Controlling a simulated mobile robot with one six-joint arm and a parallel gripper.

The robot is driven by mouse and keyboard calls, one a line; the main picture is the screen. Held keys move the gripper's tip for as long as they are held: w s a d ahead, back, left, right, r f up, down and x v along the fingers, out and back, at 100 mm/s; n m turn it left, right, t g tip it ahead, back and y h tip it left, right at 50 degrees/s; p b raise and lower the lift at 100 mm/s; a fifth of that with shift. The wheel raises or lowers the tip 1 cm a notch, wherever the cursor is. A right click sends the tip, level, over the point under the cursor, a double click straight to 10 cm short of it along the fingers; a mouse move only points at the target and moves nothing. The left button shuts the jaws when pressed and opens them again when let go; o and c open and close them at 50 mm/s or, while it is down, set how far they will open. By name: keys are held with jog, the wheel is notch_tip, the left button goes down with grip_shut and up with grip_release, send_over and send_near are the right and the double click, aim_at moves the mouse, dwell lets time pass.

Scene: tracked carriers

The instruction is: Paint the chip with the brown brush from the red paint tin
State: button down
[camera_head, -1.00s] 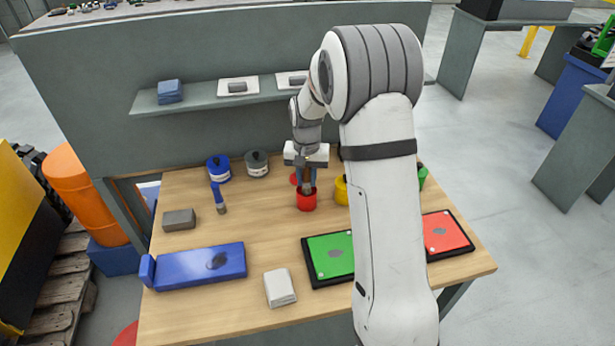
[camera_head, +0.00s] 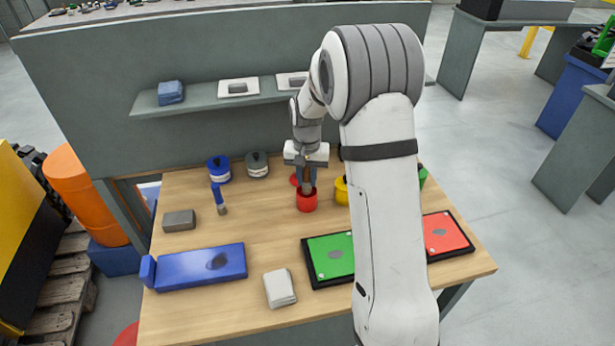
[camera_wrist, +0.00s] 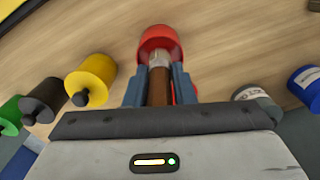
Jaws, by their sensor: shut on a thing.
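My gripper (camera_head: 307,176) is shut on the brown brush (camera_wrist: 159,85), whose brown handle stands between the fingers in the wrist view. The brush points down into the red paint tin (camera_head: 307,202), and its bristles are hidden inside. The red tin also shows in the wrist view (camera_wrist: 158,36). A green panel (camera_head: 322,252) and a red panel (camera_head: 445,234), each on a black base, lie on the right of the table. A blue block (camera_head: 200,268) at the left has a dark oval patch. I cannot tell which patch is the chip.
A blue-handled brush (camera_head: 218,199) stands left of the red tin. Blue (camera_head: 218,168), grey (camera_head: 257,164) and yellow (camera_head: 341,190) tins stand nearby. A grey block (camera_head: 179,220) and a white cloth (camera_head: 279,288) lie on the table. A shelf (camera_head: 205,101) is behind.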

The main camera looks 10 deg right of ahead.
jog(key=shift+r+p, duration=1.85)
jog(key=shift+r, duration=1.4)
jog(key=shift+f, duration=0.1)
